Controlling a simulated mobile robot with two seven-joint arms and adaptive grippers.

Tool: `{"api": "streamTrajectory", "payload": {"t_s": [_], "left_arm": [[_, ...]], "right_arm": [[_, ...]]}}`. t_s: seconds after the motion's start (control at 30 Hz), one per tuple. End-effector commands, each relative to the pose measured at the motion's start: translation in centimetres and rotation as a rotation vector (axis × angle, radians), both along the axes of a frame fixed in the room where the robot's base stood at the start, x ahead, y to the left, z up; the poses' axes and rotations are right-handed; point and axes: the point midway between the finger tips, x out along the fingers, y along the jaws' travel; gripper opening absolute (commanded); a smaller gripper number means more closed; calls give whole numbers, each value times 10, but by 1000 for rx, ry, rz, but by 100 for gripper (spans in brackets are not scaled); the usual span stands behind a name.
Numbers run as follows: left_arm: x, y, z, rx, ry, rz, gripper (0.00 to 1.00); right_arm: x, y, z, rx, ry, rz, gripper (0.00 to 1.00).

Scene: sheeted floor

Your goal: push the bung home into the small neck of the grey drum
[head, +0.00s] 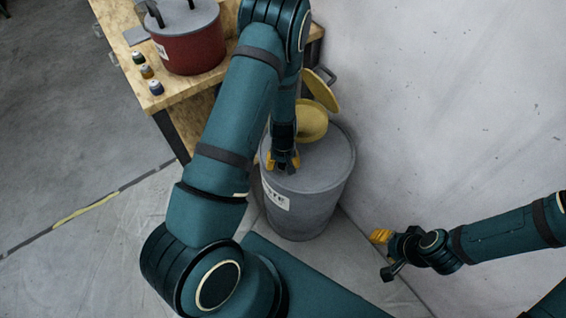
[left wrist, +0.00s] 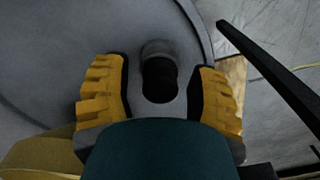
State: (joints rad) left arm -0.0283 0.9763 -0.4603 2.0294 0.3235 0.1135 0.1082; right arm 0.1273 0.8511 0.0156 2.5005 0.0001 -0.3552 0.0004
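The grey drum (head: 315,205) stands on the floor by the wall, with a pale label on its front. My left gripper (head: 283,163) points down over the near left part of its lid. In the left wrist view its two yellow-padded fingers (left wrist: 163,85) are apart. Between them is a small round grey neck (left wrist: 158,48) with a dark round middle, with a gap to each finger. I cannot tell whether the dark part is an open hole or a bung. No separate bung is distinguishable. My right gripper (head: 384,255) is open and empty, right of the drum.
A yellow funnel (head: 312,122) with a raised lid sits on the drum behind my left gripper. A wooden bench (head: 185,92) at upper left holds a red container (head: 190,50) and small bottles (head: 147,72). The wall is close on the right; floor at left is clear.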

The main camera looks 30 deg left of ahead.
Motion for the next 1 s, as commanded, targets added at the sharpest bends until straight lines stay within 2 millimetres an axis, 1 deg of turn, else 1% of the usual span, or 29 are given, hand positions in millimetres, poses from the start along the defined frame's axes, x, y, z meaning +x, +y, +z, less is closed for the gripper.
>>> {"api": "streamTrajectory", "payload": {"t_s": [0.13,0.27,0.5,0.7,0.83,1.0], "left_arm": [[1,0,4,0,-2,-1,58],[2,0,20,0,-4,-2,58],[2,-1,69,1,-6,-1,58],[1,-1,102,0,-4,-1,58],[1,0,115,0,-1,-2,58],[0,0,120,0,0,0,58]], "right_arm": [[0,0,0,0,0,0,45],[0,0,0,0,0,0,45],[0,0,0,0,0,0,45],[0,0,0,0,0,0,45],[0,0,0,0,0,0,45],[0,0,0,0,0,0,45]]}}
